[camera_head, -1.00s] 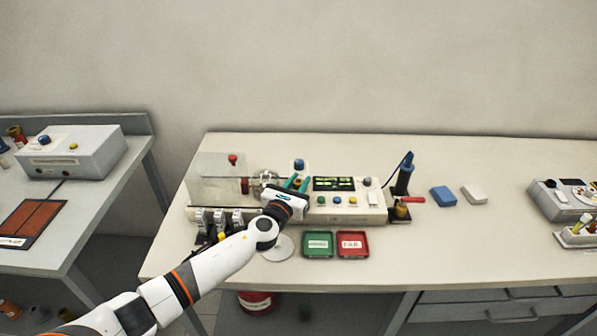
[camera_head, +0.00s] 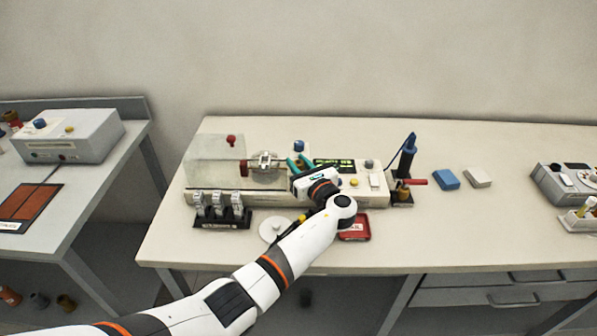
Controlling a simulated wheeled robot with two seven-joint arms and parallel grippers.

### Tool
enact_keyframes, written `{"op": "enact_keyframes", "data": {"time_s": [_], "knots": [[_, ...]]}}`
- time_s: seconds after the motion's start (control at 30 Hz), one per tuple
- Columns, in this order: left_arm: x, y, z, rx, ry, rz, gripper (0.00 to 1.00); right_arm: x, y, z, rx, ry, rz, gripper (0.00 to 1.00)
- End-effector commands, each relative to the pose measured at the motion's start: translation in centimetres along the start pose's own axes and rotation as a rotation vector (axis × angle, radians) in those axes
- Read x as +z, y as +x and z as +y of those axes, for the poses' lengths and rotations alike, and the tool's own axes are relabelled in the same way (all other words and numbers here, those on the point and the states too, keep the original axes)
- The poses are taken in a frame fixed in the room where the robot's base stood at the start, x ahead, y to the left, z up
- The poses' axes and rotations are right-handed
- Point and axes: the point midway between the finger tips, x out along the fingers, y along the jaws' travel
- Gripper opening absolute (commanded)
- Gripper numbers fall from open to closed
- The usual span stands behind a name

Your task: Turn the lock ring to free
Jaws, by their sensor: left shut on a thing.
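The bench machine (camera_head: 345,197) stands on the pale table, with a metal clamp-like fitting (camera_head: 264,160) and a shaft at its left. My left gripper (camera_head: 298,162) is at the middle of the machine, just left of the lit display (camera_head: 333,165). Its teal fingers are shut on what seems to be the lock ring, at the right end of the shaft. The ring itself is hidden by the fingers and hand, so its angle cannot be told. My right gripper is not in view.
A clear guard (camera_head: 212,165) covers the machine's left end. Small grey parts stand in a black rack (camera_head: 222,221) in front. A red tray (camera_head: 355,229) lies partly behind my arm. A blue tool stand (camera_head: 406,160) and blue block (camera_head: 446,180) are right.

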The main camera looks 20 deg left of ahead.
Motion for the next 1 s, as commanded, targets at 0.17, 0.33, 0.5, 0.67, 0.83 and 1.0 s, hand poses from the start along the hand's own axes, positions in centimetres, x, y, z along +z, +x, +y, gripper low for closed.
{"op": "enact_keyframes", "data": {"time_s": [0.17, 0.33, 0.5, 0.67, 0.83, 1.0], "knots": [[0.5, 0.0, 0.1, -0.122, -0.002, 0.001, 0.04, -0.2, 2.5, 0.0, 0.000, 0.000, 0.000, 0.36], [0.3, 0.0, 0.1, -0.204, -0.002, 0.002, 0.04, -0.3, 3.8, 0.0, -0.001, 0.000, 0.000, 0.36], [0.1, 0.0, 0.0, -0.254, 0.000, 0.002, 0.04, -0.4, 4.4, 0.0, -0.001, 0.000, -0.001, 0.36], [0.0, 0.1, 0.0, -0.272, 0.000, 0.002, 0.04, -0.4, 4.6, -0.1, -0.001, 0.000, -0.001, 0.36], [-0.1, 0.1, 0.0, -0.277, 0.000, 0.001, 0.04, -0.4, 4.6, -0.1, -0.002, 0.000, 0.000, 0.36], [-0.1, 0.1, 0.0, -0.276, -0.001, 0.001, 0.04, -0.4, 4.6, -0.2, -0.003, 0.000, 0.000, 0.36]]}}
